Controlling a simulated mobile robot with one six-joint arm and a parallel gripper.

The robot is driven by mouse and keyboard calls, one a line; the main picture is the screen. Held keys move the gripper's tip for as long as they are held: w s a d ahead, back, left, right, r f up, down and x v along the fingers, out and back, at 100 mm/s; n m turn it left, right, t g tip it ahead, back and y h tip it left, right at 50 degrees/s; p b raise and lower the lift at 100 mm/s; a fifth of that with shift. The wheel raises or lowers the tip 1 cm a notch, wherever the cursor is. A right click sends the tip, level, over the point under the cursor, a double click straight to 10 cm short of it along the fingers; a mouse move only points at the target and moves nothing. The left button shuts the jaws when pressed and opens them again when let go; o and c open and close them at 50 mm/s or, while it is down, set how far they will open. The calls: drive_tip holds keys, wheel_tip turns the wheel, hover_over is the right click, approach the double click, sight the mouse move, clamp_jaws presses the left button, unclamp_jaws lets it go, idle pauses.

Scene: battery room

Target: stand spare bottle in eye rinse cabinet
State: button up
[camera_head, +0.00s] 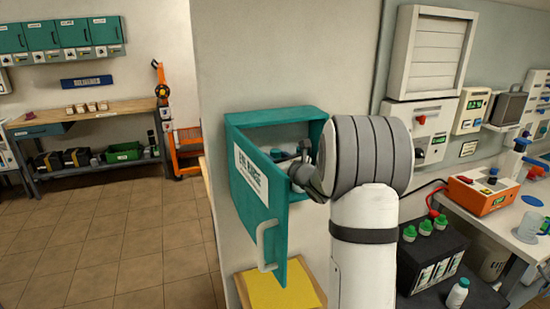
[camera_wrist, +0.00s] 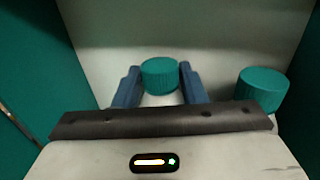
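The teal eye rinse cabinet (camera_head: 275,117) is on the wall with its door (camera_head: 257,205) swung open toward me. My gripper (camera_wrist: 160,82) reaches inside it; in the head view my arm hides much of the interior. In the wrist view its blue fingers sit against both sides of the teal cap of a white bottle (camera_wrist: 160,74), which looks upright. A second teal-capped bottle (camera_wrist: 262,88) stands to the right, apart from the fingers. Whether the held bottle touches the cabinet floor cannot be told.
A yellow-topped surface (camera_head: 268,291) lies below the cabinet. At right are a black battery with green caps (camera_head: 432,256), a small white bottle with a teal cap (camera_head: 457,294) and an orange device (camera_head: 482,193). Open tiled floor is at left.

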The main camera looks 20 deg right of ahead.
drive_tip(key=shift+o, duration=1.4)
drive_tip(key=shift+s+r, duration=0.1)
drive_tip(key=shift+r, duration=0.05)
drive_tip(key=b+v, duration=0.3)
drive_tip(key=v, duration=0.8)
drive_tip(key=shift+s+d, duration=0.2)
drive_tip(key=shift+s, duration=0.2)
